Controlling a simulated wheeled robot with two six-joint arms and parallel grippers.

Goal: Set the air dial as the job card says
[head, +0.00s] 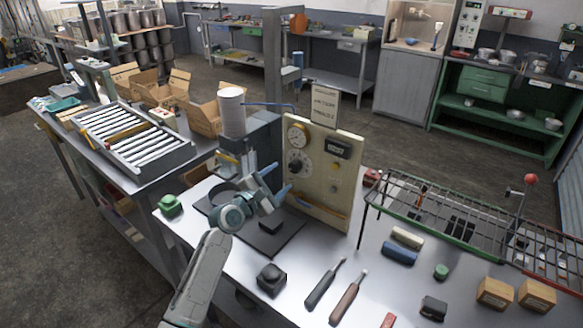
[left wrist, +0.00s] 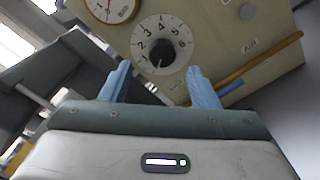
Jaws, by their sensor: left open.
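The air panel (head: 318,200) stands upright on the bench in the head view. Its black dial knob (head: 299,165) has a white numbered face, which fills the upper middle of the left wrist view (left wrist: 162,52). A light mark shows near the knob's lower edge; the exact setting is hard to tell. A card (head: 325,104) stands above the panel; its print is too small to read surely. My left gripper (head: 277,181) is open and empty, its blue fingers apart in front of the panel. In the left wrist view its fingertips (left wrist: 158,74) are below the knob, not around it.
A round gauge (head: 297,136) sits above the dial, and a small display (head: 338,147) is to its right. A black block (head: 271,279) and two handled tools (head: 338,292) lie on the front bench. A wire rack (head: 440,215) stands at right. A green object (head: 170,205) is at left.

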